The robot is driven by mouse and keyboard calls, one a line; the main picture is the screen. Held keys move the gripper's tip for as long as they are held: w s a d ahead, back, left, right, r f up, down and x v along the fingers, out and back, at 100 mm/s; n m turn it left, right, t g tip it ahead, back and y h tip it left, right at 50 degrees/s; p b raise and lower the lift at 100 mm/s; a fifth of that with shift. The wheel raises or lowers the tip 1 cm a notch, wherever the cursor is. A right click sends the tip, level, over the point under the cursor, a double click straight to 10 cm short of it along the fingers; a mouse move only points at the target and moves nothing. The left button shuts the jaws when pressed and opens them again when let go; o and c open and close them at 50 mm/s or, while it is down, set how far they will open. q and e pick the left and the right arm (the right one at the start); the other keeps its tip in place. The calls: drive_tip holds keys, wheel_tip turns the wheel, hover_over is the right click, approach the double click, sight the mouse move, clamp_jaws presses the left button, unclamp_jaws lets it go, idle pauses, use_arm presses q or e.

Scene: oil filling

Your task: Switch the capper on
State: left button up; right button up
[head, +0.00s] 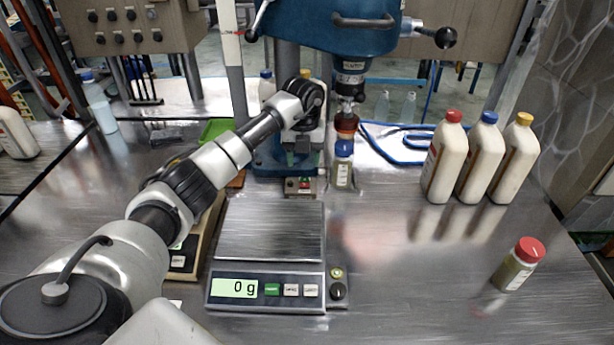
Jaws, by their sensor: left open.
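The blue capper (335,28) stands at the back middle, with its chuck (348,85) hanging down. A small bottle with a blue cap (343,148) stands upright below the chuck. A small switch box (300,187) with red and green on it sits at the front of the capper's base. My left gripper (299,166) is open and points down just above and behind the switch box, left of the small bottle. I cannot tell whether its fingertips touch the box. My right gripper is out of view.
A scale (268,235) reading 0 g stands in front of the capper. White bottles with red, blue and yellow caps (487,160) stand at right. A small red-capped bottle (518,265) stands at the front right. Blue tubing (395,148) lies behind. The table between is clear.

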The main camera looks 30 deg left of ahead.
sight(305, 186)
use_arm(q)
wheel_tip(305, 186, down, 6)
drive_tip(key=shift+w+d+f, duration=0.1)
drive_tip(key=shift+w+f, duration=0.05)
drive_tip(key=shift+f, duration=0.75)
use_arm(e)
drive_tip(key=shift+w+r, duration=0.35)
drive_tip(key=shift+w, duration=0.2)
use_arm(q)
drive_tip(key=shift+c, duration=0.4)
